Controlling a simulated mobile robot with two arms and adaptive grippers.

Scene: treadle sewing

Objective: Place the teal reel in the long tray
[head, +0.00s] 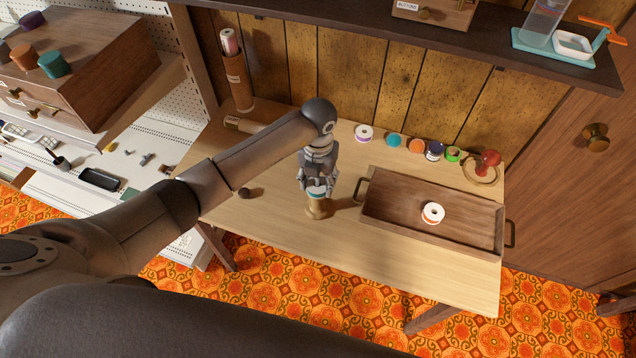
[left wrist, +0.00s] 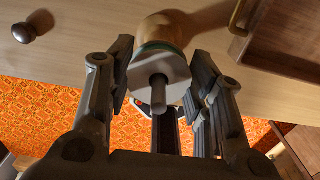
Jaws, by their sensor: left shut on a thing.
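My left gripper (head: 316,186) is shut on the teal reel (left wrist: 172,66), which shows a pale angular flange and a thin teal band. A rod pokes up through its middle. A rounded wooden stand (head: 317,209) is directly below it on the table; I cannot tell whether reel and stand are apart. The long tray (head: 392,211) is brown wood with end handles, just right of the gripper. My right gripper is not in view.
Along the table's back stand a white reel (head: 363,133), a teal disc (head: 394,140), orange, navy and green ones, and a red knob on a ring (head: 487,163). A shelf (head: 450,37) overhangs the back.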

